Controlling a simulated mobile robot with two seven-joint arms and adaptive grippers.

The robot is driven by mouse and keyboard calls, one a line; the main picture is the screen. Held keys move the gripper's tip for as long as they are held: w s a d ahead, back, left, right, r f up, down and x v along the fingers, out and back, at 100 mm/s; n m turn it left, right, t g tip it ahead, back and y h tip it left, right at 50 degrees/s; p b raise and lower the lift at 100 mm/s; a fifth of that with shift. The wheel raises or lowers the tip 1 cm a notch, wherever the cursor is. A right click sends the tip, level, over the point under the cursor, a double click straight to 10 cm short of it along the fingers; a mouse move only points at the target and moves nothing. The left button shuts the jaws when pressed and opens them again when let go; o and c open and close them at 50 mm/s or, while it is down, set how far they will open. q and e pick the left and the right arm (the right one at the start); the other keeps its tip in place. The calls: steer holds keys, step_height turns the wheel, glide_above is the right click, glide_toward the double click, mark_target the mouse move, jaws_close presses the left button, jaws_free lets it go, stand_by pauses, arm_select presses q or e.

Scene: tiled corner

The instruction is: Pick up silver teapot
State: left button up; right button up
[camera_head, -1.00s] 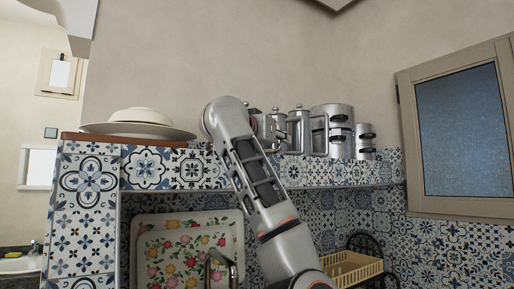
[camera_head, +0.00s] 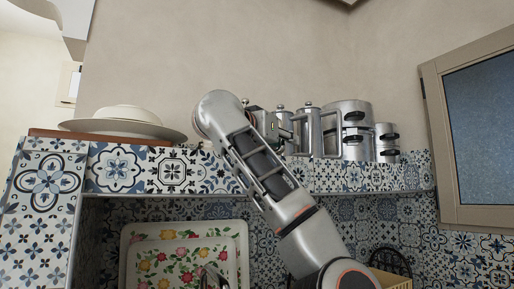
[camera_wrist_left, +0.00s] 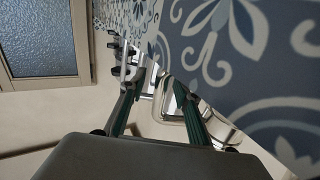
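Silver lidded pots with handles stand in a row on the tiled ledge in the head view. The nearer one (camera_head: 284,121) is partly hidden by my left gripper, and another (camera_head: 309,124) stands just right of it. I cannot tell for sure which is the teapot. My left gripper (camera_head: 268,127) is at the left end of this row, partly hidden by its own arm. In the left wrist view, its two fingers (camera_wrist_left: 158,84) are spread apart, with a silver metal pot (camera_wrist_left: 171,104) showing between and beyond them. Contact is unclear. My right gripper is out of view.
Silver cooking pots (camera_head: 352,116) with dark handles stand right of the lidded pots. White plates with a bowl (camera_head: 130,117) sit at the ledge's left. Below are a floral tray (camera_head: 170,262) and a yellow basket (camera_head: 390,280). A framed window (camera_head: 485,130) is at right.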

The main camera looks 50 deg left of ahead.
arm_select(q)
steer(key=shift+s+r, duration=0.1)
steer(key=shift+s, duration=0.3)
steer(key=shift+w, duration=0.15)
jaws_close()
steer(key=shift+r, duration=0.1)
